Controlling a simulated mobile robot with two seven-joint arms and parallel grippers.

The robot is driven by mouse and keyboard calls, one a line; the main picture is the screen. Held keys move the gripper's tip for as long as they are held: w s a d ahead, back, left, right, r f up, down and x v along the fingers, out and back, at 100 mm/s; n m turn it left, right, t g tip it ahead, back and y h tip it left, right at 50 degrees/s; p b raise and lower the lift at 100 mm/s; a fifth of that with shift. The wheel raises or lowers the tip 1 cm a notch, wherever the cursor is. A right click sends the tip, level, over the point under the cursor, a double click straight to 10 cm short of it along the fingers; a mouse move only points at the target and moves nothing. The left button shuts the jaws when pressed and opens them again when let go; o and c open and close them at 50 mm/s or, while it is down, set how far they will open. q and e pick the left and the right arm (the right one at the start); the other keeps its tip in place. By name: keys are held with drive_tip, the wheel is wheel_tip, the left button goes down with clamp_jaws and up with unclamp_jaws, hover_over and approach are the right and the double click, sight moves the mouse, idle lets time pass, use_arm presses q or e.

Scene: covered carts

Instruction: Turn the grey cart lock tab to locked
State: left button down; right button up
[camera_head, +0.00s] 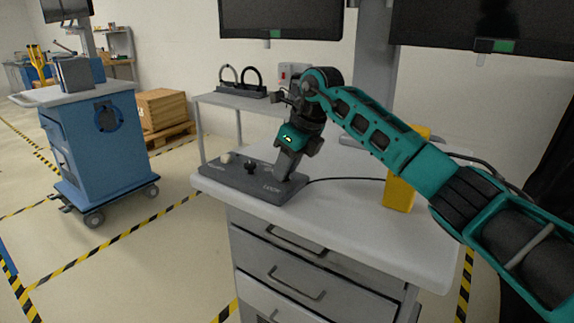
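A dark grey control panel (233,183) lies on the white top of the near grey cart (345,215). It carries a pale round knob (225,157) at its left end and a small black knob (250,168) near its middle. Lettering shows along its front edge, but it is too small to read surely. My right gripper (287,168) points down over the panel's right end, close to or touching it. Its fingers hide that spot, so I cannot make out the lock tab or whether the fingers hold it. My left gripper is out of view.
A yellow block (401,190) stands on the cart top behind my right forearm. A black cable (345,180) runs from the panel to the right. A blue cart (95,150) stands at the left. The front of the cart top is clear.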

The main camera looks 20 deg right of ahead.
clamp_jaws()
